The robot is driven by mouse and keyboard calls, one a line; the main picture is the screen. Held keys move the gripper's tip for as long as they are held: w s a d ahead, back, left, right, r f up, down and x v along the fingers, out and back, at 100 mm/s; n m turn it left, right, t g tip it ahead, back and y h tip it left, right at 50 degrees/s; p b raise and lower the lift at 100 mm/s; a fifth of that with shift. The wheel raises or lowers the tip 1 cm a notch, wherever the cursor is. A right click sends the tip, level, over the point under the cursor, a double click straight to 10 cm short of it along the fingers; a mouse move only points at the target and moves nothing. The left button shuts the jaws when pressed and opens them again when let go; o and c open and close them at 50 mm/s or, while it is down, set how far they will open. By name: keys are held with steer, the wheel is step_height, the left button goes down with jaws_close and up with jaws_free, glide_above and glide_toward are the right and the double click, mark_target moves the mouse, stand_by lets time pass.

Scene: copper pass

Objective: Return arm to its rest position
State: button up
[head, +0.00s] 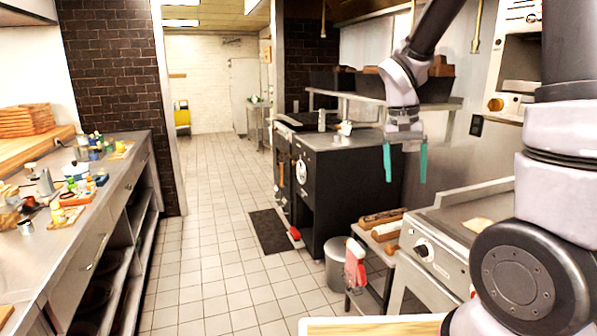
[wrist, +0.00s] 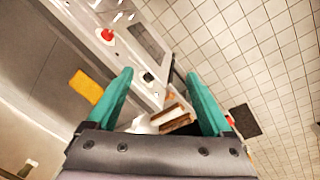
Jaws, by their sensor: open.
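My gripper (head: 405,163) hangs in the upper right of the head view with its two teal fingers pointing down, spread apart with nothing between them. In the wrist view the teal fingers of my gripper (wrist: 160,100) are also wide apart and empty. My arm bends down from the top right of the head view. The gripper appears in front of the dark stove unit and wall, above the level of the griddle, and touches nothing that I can see.
A steel griddle (head: 450,232) stands at right, beside a low stand with long buns (head: 383,217). A grey bin (head: 338,268) and a dark oven unit (head: 335,190) stand behind. A cluttered steel counter (head: 100,175) runs along the left.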

steer(key=s+r+n+t+y, duration=0.1)
steer(key=s+r+t+y, duration=0.2)
steer(key=s+r+t, duration=0.4)
steer(key=s+a+r, duration=0.1)
steer(key=s+r, duration=0.5)
steer(key=r, duration=0.3)
steer(key=shift+y, duration=0.4)
steer(key=shift+r, duration=0.1)
